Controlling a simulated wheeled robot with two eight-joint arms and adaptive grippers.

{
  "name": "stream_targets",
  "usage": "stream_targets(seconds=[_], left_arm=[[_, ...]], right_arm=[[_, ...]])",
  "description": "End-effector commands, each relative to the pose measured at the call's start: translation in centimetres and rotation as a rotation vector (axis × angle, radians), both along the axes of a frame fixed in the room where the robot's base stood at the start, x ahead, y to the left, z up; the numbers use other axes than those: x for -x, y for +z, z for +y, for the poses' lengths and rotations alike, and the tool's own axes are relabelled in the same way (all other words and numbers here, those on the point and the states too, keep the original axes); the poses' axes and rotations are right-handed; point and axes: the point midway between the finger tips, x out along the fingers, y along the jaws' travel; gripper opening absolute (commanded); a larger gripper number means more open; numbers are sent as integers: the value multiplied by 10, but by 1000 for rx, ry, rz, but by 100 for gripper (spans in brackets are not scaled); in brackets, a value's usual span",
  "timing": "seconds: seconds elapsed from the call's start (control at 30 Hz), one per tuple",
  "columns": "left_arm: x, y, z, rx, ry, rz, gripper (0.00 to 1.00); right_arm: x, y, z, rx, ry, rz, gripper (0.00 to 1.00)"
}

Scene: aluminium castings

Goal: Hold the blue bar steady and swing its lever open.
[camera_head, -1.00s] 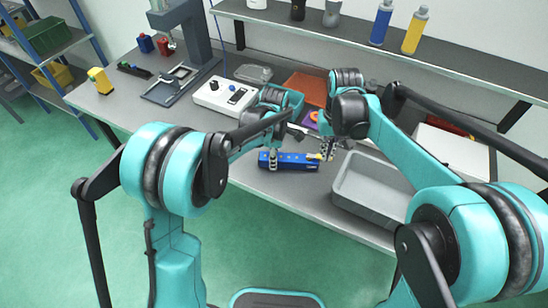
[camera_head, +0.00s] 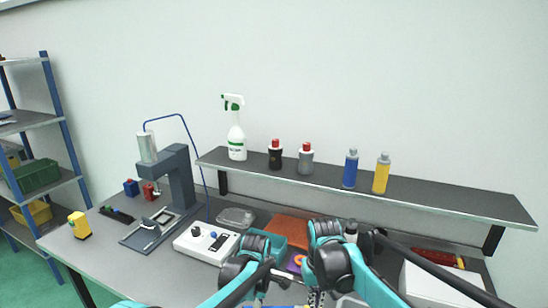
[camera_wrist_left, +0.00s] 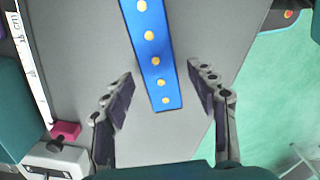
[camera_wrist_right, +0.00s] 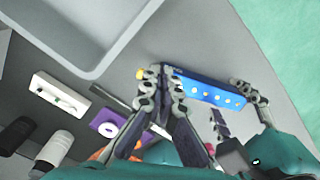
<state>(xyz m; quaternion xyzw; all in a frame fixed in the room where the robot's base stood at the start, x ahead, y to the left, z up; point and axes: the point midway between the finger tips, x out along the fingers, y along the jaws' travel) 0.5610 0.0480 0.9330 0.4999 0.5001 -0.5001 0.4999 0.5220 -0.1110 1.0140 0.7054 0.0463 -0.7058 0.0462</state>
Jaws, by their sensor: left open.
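The blue bar (camera_wrist_left: 158,60) has a row of yellow dots and lies on the grey table. In the left wrist view its near end lies between the fingers of my left gripper (camera_wrist_left: 160,77), which is open, with a gap on both sides. In the right wrist view the bar (camera_wrist_right: 207,92) has a yellow tip (camera_wrist_right: 140,73) at its left end, beside the fingertips of my right gripper (camera_wrist_right: 163,83). These fingers are close together; I cannot tell whether they grip anything. The lever is not clearly distinguishable. In the head view only a sliver of the bar shows at the bottom edge.
A grey tray (camera_wrist_right: 95,68) stands near my right gripper. A white control box (camera_head: 207,243), a press (camera_head: 180,185) and an orange mat (camera_head: 288,229) are farther back. A shelf (camera_head: 330,184) with bottles spans the rear. The green floor begins past the table edge.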

Motion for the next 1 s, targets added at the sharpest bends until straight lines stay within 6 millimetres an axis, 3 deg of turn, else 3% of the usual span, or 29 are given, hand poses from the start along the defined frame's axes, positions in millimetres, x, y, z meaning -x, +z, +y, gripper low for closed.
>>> stream_targets(seconds=[0.3, 0.63, 0.77, 1.0], left_arm=[[0, 69, 0, 0, 0, 0, 58], [3, 107, 3, 2, -22, -9, 58], [21, 121, 19, 8, -151, -60, 58], [86, 141, 68, -42, -611, -248, 58]], right_arm=[[0, 0, 0, 0, 0, 0, 0], [3, 3, -2, -1, -2, -10, 0], [19, 14, -10, -8, -15, -60, 0], [74, 36, -34, -26, -54, -247, 0]])
